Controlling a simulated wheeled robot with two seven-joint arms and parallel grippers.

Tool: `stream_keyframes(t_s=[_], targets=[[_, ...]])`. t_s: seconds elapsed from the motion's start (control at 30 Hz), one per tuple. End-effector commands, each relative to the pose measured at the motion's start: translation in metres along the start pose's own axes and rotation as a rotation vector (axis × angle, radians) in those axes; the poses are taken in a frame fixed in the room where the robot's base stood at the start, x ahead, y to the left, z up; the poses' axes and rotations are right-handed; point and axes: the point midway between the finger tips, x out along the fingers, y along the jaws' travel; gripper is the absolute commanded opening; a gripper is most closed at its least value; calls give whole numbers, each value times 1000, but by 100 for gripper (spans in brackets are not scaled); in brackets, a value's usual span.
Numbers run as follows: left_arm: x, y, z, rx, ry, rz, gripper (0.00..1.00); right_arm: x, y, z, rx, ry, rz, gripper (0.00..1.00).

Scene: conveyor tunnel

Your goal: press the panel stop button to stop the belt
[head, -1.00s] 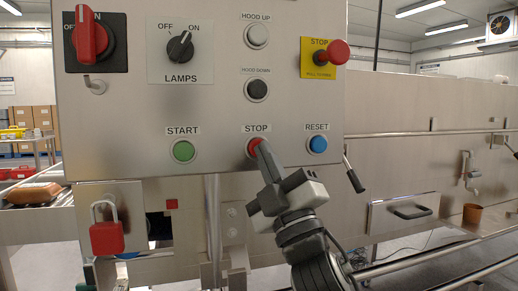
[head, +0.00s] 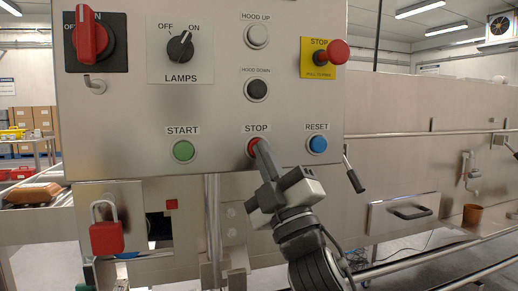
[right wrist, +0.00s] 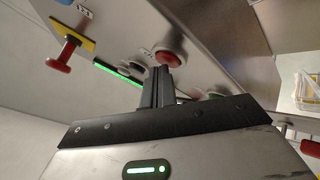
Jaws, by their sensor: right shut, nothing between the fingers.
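The red panel stop button (head: 253,148) sits under the STOP label on the steel control panel (head: 215,110), between the green START button (head: 183,151) and the blue RESET button (head: 318,144). My right gripper (head: 260,146) is shut and empty. Its fingertips overlap the lower right of the stop button in the head view. In the right wrist view the fingertips (right wrist: 163,72) are right at the red button (right wrist: 169,54); whether they touch or press it I cannot tell. My left gripper is not in view.
A red emergency stop knob (head: 338,52) on a yellow plate sticks out at the panel's upper right. A black lever (head: 354,175) juts out beside the panel's lower right edge. A red padlock (head: 107,234) hangs below left. An orange-brown item (head: 34,193) lies on the conveyor at left.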

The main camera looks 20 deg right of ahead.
Motion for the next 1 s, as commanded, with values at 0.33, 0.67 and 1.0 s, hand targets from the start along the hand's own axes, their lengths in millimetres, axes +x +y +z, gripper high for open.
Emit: stream_keyframes(t_s=[0.33, 0.67, 1.0], targets=[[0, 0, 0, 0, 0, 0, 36, 1, 0, 1, 0, -2, 0, 0], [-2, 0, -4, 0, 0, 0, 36, -8, 6, -5, 0, -2, -1, 0], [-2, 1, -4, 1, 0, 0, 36, -13, 9, -8, 0, -1, -1, 0]])
